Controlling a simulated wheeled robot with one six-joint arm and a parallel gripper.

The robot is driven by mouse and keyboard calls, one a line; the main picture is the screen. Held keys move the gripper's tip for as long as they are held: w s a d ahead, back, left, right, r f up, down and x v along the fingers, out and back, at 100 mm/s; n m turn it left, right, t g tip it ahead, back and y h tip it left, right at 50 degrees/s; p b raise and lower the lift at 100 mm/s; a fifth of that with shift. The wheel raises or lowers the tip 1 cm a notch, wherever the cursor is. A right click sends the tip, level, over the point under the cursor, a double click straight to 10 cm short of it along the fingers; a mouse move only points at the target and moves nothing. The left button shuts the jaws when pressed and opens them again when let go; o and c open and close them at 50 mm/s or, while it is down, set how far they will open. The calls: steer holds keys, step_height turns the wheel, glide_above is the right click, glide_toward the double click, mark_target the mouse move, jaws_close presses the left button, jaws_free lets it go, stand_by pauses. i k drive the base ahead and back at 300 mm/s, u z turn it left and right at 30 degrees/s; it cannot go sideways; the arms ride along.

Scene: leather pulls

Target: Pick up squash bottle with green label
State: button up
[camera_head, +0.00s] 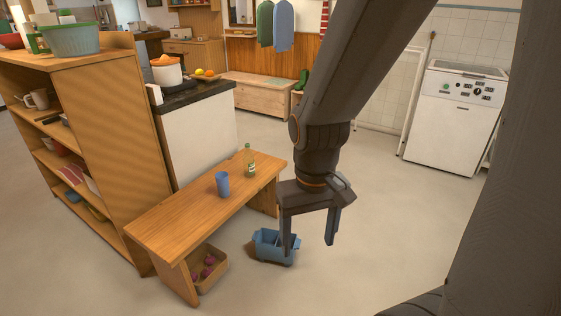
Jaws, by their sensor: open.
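The squash bottle (249,161), clear with a yellow-green tint and a green label, stands upright on a wooden bench (165,227), near its far right end. A blue cup (222,184) stands on the bench in front of the bottle, to its left. My gripper (309,248) points down to the right of the bench, apart from the bottle. Its two fingers are spread and nothing is between them.
A blue caddy (262,246) sits on the floor behind my gripper's left finger. A box with dark red items (207,275) is under the bench. A wooden shelf (130,130) and a white counter (207,137) stand beside the bench. Floor to the right is free.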

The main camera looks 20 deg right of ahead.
mark_target(248, 156)
steer(key=u, duration=0.1)
steer(key=i, duration=1.75)
steer(key=z, duration=0.25)
